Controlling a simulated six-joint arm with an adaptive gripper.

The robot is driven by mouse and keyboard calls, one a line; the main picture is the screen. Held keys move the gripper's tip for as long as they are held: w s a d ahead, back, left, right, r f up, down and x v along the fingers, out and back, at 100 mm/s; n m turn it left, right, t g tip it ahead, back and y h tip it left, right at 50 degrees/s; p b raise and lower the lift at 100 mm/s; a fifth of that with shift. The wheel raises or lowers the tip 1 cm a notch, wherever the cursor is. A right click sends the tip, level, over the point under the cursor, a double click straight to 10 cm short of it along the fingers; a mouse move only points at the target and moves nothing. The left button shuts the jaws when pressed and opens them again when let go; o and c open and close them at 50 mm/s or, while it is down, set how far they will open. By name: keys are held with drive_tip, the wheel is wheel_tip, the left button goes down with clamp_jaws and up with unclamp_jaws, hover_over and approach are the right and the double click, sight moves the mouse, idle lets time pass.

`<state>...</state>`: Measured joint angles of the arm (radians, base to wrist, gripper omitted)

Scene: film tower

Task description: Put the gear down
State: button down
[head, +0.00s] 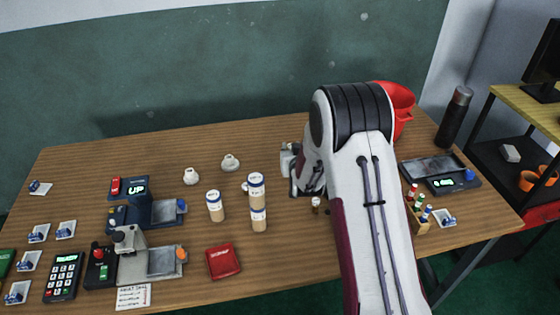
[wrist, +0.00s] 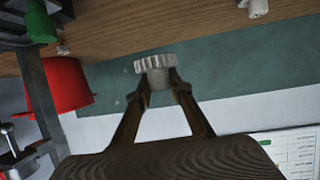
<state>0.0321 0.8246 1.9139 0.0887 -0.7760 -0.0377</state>
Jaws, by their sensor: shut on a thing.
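My gripper (wrist: 157,82) is shut on a pale grey gear (wrist: 155,64) in the wrist view. The fingertips pinch its narrower hub, with the toothed rim beyond them. The gear looks clear of the table, and I see nothing touching it. In the head view my arm hides most of the gripper, and I cannot make out the held gear there. Two small whitish pieces (head: 191,176) (head: 230,163) stand on the wooden table (head: 110,165); they are too small to identify surely.
Labelled canisters (head: 214,206) (head: 256,187) stand mid-table, one stacked on another. A blue device (head: 130,188), a grey device (head: 128,240) and a red box (head: 223,261) lie left and front. A red bucket (head: 400,105) and a scale (head: 452,181) are right. The back-left table is clear.

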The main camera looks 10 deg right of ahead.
wheel_tip(320, 180, up, 12)
drive_tip(key=s+a+r+n+g+y, duration=0.1)
drive_tip(key=s+a+n+y, duration=0.1)
drive_tip(key=a+n+y, duration=0.3)
drive_tip(key=s+a+r+n+y, duration=0.1)
drive_tip(key=s+a+r+y, duration=0.15)
drive_tip(key=a, duration=0.45)
drive_tip(key=s+a+f+n+g+y, duration=0.1)
drive_tip(key=s+a+n+g+y, duration=0.15)
drive_tip(key=s+a, duration=0.4)
drive_tip(key=s+a+f+n+g+y, duration=0.1)
drive_tip(key=s+a+n+g+y, duration=0.2)
drive_tip(key=s, duration=0.6)
drive_tip(key=s+a+f+n+g+y, duration=0.1)
drive_tip(key=s+a+f+n+g, duration=0.15)
drive_tip(key=s+a+n, duration=0.35)
wheel_tip(320, 180, down, 10)
drive_tip(key=s+d+m+g, duration=0.1)
drive_tip(key=d, duration=0.1)
drive_tip(key=shift+s+f, duration=0.15)
drive_tip(key=shift+s, duration=0.2)
drive_tip(key=shift+f, duration=0.15)
drive_tip(key=shift+f, duration=2.8)
